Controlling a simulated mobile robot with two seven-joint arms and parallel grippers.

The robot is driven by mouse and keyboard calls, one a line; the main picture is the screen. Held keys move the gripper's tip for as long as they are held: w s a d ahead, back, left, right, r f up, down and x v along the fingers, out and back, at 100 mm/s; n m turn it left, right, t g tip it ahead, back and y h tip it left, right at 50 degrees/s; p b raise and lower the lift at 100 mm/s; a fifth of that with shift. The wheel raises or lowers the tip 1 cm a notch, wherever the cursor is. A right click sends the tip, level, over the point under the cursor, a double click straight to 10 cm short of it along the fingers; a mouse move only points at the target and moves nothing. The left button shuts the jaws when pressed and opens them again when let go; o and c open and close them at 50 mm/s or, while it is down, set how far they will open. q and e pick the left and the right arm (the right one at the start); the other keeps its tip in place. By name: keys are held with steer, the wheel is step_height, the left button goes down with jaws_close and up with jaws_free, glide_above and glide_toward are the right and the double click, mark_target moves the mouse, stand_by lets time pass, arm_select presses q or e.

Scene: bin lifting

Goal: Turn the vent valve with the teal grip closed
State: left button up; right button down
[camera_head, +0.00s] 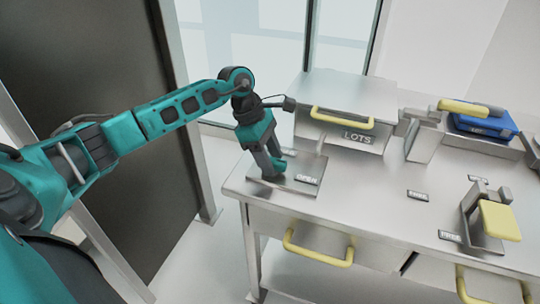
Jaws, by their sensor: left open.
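My left gripper (268,161) reaches down from the teal arm at the left to a small metal plate (305,168) on the left end of the steel bench. Its dark fingers are open, and stand at a small teal part (275,170) low on the plate, which looks like the valve's teal grip. The gripper hides most of the valve, so I cannot tell whether the fingers touch the grip or how it is turned. A label reading OPEN (307,180) lies on the plate, to the right of the gripper. My right gripper is out of view.
A metal box marked LOTS (357,137) with a yellow handle stands just behind the plate. Further right are a blue case (484,125) and a yellow paddle on a bracket (499,221). Drawers with yellow handles (318,252) line the bench front.

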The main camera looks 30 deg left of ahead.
arm_select(q)
steer(key=shift+c, duration=0.4)
jaws_close()
steer(key=n+t, duration=0.1)
steer(key=n, duration=0.4)
steer(key=shift+s+t+y, duration=0.15)
steer(key=shift+t+y, duration=0.15)
steer(key=shift+t, duration=0.1)
steer(key=n+t+y, duration=0.1)
steer(key=n, duration=0.2)
steer(key=shift+d+n, duration=0.15)
steer(key=shift+n, duration=0.15)
steer(key=n+y+b, duration=0.1)
steer(key=n, duration=0.1)
steer(key=n+b, duration=0.1)
steer(key=n, duration=0.1)
steer(key=shift+d+t+y, duration=0.15)
steer(key=shift+t+y, duration=0.25)
steer(key=n+y, duration=0.1)
steer(key=n, duration=0.1)
steer(key=n+b, duration=0.1)
steer(key=n, duration=0.2)
steer(key=shift+y+b, duration=0.3)
steer(key=shift+y, duration=0.1)
steer(key=shift+n, duration=0.3)
